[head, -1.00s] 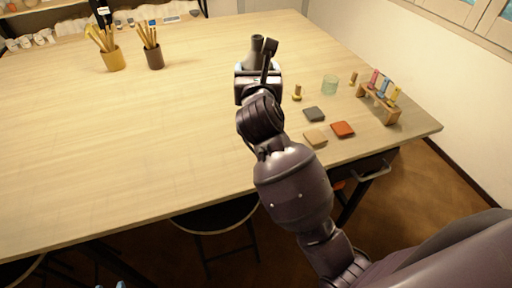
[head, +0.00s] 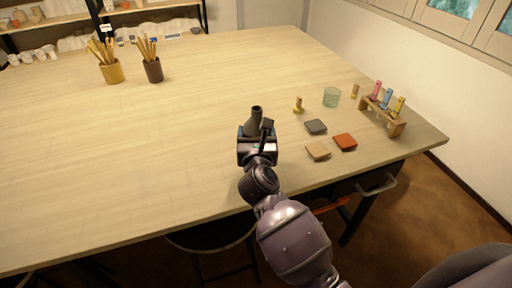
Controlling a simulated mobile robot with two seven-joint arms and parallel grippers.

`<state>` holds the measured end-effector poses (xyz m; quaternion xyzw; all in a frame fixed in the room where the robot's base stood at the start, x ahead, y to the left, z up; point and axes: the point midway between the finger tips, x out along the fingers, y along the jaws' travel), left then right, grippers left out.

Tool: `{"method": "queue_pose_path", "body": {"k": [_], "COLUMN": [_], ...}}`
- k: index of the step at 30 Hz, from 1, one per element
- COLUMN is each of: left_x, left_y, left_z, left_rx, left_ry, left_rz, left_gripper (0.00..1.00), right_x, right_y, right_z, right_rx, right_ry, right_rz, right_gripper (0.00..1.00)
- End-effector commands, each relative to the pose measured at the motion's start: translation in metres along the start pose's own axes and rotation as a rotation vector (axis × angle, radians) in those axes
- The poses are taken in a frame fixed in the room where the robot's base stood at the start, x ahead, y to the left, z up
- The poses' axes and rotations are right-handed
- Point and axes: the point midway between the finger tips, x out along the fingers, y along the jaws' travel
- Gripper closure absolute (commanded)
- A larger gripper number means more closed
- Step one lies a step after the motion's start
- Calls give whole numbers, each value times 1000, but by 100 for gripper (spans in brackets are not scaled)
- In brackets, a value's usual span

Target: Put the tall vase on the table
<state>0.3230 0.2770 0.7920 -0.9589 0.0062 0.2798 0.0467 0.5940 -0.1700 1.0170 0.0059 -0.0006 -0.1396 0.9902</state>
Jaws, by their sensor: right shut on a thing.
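The tall vase (head: 256,116) is dark grey with a narrow neck. It shows just beyond my right gripper (head: 257,135), upright, with its lower part hidden behind the gripper. My right gripper is shut on the vase, over the table (head: 180,140), a broad light wooden top. I cannot tell whether the vase's base touches the table. My left gripper is not in view.
To the right lie grey (head: 316,126), tan (head: 318,150) and orange-red (head: 345,142) tiles, a glass cup (head: 331,97) and a wooden rack (head: 383,116) of coloured vials. Brush pots (head: 112,72) stand far left. The table's middle and left are clear.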

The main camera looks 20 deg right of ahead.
Motion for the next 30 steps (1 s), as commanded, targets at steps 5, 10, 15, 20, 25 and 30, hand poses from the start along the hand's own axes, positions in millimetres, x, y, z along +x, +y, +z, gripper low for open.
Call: {"method": "queue_pose_path", "body": {"k": [5,10,15,20,25,30], "left_x": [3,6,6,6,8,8], "left_y": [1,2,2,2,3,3], "left_z": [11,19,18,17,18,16], "left_rx": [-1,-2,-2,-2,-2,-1], "left_ry": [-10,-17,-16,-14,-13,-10], "left_rz": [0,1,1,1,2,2], "left_gripper": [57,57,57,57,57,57], "right_x": [0,0,0,0,0,0], "right_y": [0,-1,-1,0,-1,-1], "right_z": [-25,-42,-42,-42,-46,-45], "right_rx": [-3,-2,-1,0,-1,-1], "right_ry": [3,3,0,0,1,0], "right_rz": [1,0,1,1,0,0], "right_gripper": [45,45,45,45,25,3]}}
